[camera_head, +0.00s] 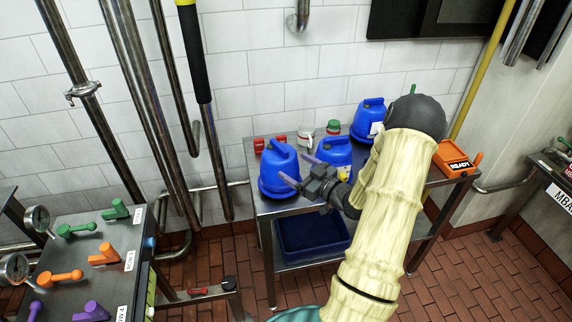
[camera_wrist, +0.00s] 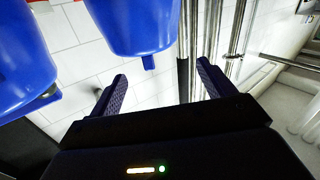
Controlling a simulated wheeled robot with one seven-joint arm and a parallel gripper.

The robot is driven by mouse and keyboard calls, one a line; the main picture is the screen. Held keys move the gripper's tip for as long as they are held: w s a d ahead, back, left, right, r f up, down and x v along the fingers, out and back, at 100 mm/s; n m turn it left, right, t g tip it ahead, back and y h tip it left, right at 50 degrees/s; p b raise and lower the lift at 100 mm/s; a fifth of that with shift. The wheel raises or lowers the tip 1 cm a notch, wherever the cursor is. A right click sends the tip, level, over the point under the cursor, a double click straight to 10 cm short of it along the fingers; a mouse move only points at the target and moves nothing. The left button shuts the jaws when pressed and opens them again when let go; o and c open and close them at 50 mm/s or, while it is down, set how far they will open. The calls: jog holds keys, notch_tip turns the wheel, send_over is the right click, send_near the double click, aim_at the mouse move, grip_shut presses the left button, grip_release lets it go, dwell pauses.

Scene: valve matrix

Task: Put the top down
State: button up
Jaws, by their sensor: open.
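My gripper (camera_head: 294,167) is open at the table, close to the blue jug (camera_head: 279,170) at the left front. A second blue jug (camera_head: 335,152) stands just behind my gripper, partly hidden by it and my arm. In the wrist view, my gripper's dark fingers (camera_wrist: 161,72) are spread with nothing between them. Two blue bodies show there, one at the left (camera_wrist: 25,60) and one at the upper middle (camera_wrist: 138,28), beyond the fingers. I cannot tell which object is the top.
The metal table (camera_head: 285,207) also holds a third blue jug (camera_head: 368,116), a white container (camera_head: 306,137), a green-lidded jar (camera_head: 333,127), red items (camera_head: 272,145) and an orange READY box (camera_head: 456,158). A blue bin (camera_head: 312,235) sits below. A valve panel (camera_head: 120,262) stands left.

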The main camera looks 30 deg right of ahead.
jog(key=v, duration=0.4)
jog(key=shift+s+b, duration=0.3)
jog(key=shift+b, duration=0.1)
jog(key=w+a+m+g+h, duration=0.1)
jog(key=w+a+g+h, duration=0.2)
jog(key=a+g+h, duration=0.35)
jog(key=s+a+r+m+g+y, duration=0.1)
jog(key=s+a+r+m+g, duration=0.1)
jog(key=s+a+g, duration=0.6)
jog(key=s+a+m, duration=0.1)
jog(key=s+a, duration=0.6)
jog(key=s, duration=0.1)
jog(key=shift+a, duration=0.4)
jog(key=shift+r, duration=0.1)
jog(key=shift+s, duration=0.1)
